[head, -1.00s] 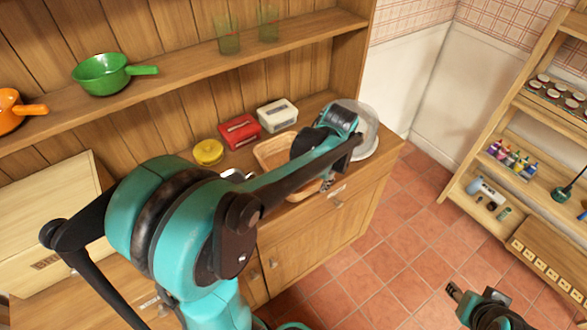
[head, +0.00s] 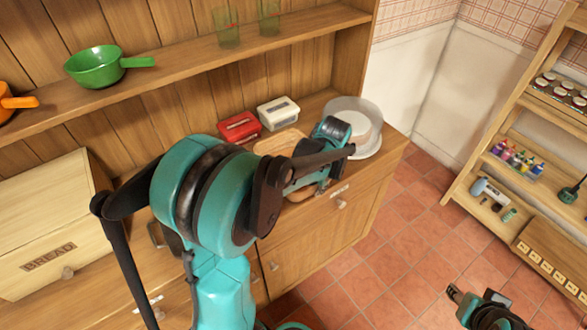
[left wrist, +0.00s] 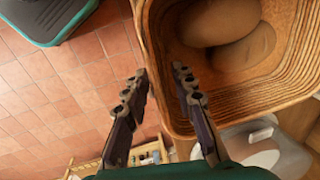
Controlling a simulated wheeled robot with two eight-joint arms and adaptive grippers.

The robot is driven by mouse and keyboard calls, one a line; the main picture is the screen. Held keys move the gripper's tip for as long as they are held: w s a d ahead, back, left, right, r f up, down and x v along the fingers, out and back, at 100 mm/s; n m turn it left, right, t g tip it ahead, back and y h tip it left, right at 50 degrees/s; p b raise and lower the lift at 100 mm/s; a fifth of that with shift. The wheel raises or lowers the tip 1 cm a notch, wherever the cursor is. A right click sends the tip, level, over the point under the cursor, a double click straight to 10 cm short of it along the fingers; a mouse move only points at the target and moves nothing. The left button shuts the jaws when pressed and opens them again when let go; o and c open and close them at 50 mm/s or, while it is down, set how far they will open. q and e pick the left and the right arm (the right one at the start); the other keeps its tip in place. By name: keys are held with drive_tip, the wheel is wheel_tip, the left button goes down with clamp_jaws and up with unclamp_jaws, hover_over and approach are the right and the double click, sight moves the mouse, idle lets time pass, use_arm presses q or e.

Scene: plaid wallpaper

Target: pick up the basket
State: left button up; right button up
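The basket (head: 277,144) is a light woven brown basket on the counter, mostly hidden behind my left arm in the head view. In the left wrist view the basket (left wrist: 285,88) fills the upper right and holds brown rounded items (left wrist: 222,35). My left gripper (left wrist: 158,88) is open there, one finger over the floor outside the basket and the other on its inner side, with the near wall between them. In the head view my left gripper (head: 321,186) is at the basket's front right. My right gripper (head: 455,291) is low over the floor, away from the counter.
A red box (head: 238,127) and a white box (head: 278,113) stand behind the basket. A clear-domed plate (head: 370,145) stands close at its right. A bread box (head: 45,225) is at the left. A shelf (head: 190,85) with a green pan (head: 97,67) hangs above.

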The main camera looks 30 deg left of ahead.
use_arm(q)
clamp_jaws()
drive_tip(key=shift+r, duration=0.1)
